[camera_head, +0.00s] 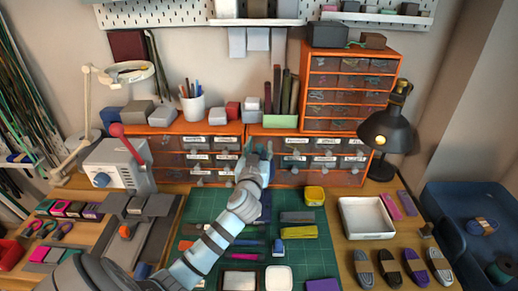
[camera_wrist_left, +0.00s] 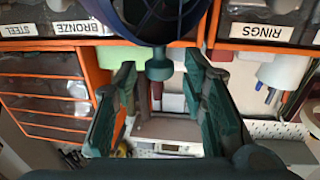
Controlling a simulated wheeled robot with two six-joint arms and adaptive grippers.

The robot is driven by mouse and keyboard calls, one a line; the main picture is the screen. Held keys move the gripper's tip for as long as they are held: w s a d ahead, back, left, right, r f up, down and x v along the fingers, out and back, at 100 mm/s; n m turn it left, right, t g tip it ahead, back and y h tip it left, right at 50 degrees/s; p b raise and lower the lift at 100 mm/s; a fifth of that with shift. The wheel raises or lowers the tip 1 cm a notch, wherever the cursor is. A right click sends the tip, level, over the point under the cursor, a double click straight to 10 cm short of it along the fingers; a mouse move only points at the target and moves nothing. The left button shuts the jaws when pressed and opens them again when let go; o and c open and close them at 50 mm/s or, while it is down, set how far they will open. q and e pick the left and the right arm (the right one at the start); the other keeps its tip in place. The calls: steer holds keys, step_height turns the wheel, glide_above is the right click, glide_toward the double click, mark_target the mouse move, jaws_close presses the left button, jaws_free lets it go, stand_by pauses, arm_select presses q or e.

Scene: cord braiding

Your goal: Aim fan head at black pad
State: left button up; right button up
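My left gripper (camera_head: 259,149) reaches over the green mat towards the drawers at the back. In the left wrist view, its two teal fingers (camera_wrist_left: 160,85) stand apart. A dark blue ring-shaped part with a green knob (camera_wrist_left: 158,65), which looks like the fan head, shows at the top. The knob appears between the fingers, with a visible gap on each side. In the head view, a dark blue part (camera_head: 265,208) shows beside my left forearm; the arm hides most of it. I cannot pick out the black pad with certainty. My right gripper is out of view.
A green cutting mat (camera_head: 318,255) holds several small items. An orange drawer unit (camera_head: 320,160) stands behind it. A black lamp (camera_head: 388,132) and a white tray (camera_head: 367,217) are at the right. A grey machine (camera_head: 117,165) and a ring lamp (camera_head: 127,73) are at the left.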

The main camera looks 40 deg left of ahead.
arm_select(q)
steer(key=shift+c, duration=0.3)
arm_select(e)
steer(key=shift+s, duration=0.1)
arm_select(q)
jaws_close()
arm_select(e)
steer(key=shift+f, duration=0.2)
